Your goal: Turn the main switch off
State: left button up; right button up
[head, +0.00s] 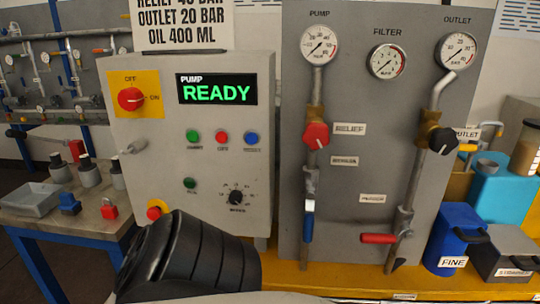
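The main switch (131,98) is a red rotary knob on a yellow plate at the upper left of the grey control cabinet (210,150). The plate reads OFF above the knob and ON to its right. A pale mark on the knob seems to point right, towards ON. Neither gripper shows in the head view. A black ribbed part of my own arm rises from the bottom edge in front of the cabinet's lower part, well below the switch.
A red-and-yellow button (156,209) sits low on the cabinet, partly behind my arm. A grey handle (133,147) sticks out below the switch. A grey panel (345,190) with gauges and valves stands to the right. A side table (60,215) stands left. Space before the switch is clear.

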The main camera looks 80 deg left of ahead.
aim_at(130, 99)
jog(key=u, duration=2.95)
